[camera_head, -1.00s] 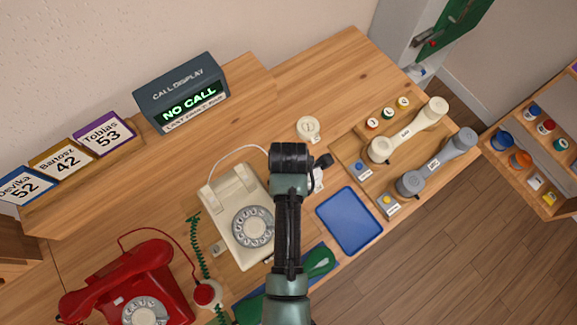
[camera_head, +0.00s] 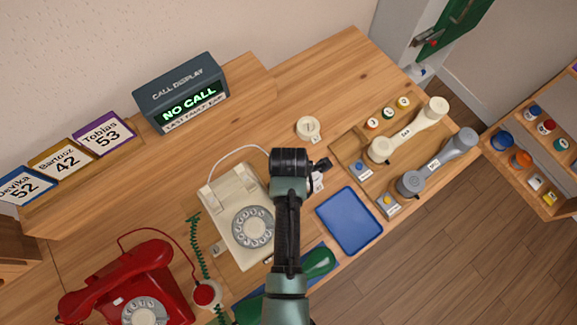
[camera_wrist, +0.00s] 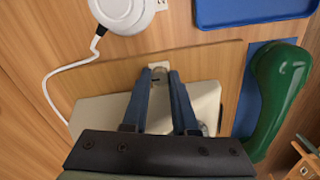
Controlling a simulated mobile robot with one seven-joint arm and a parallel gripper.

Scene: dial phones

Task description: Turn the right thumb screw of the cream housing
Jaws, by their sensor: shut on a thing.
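The cream housing (camera_head: 228,207) is a dial telephone body in the middle of the desk, with its dial facing up. My arm covers its right side in the head view. In the wrist view the housing (camera_wrist: 97,113) lies beneath my gripper (camera_wrist: 160,76), whose two blue fingers reach to its edge. The fingers are shut on a small piece at a pale tab (camera_wrist: 160,66), which I take to be the right thumb screw. The fingertips hide most of it. A similar tab (camera_head: 217,249) shows at the housing's left side.
A green handset (camera_head: 319,262) and a blue tray (camera_head: 349,220) lie close on the right. A white round device (camera_wrist: 125,10) with a cable is near the fingers. A red telephone (camera_head: 135,285) stands at left.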

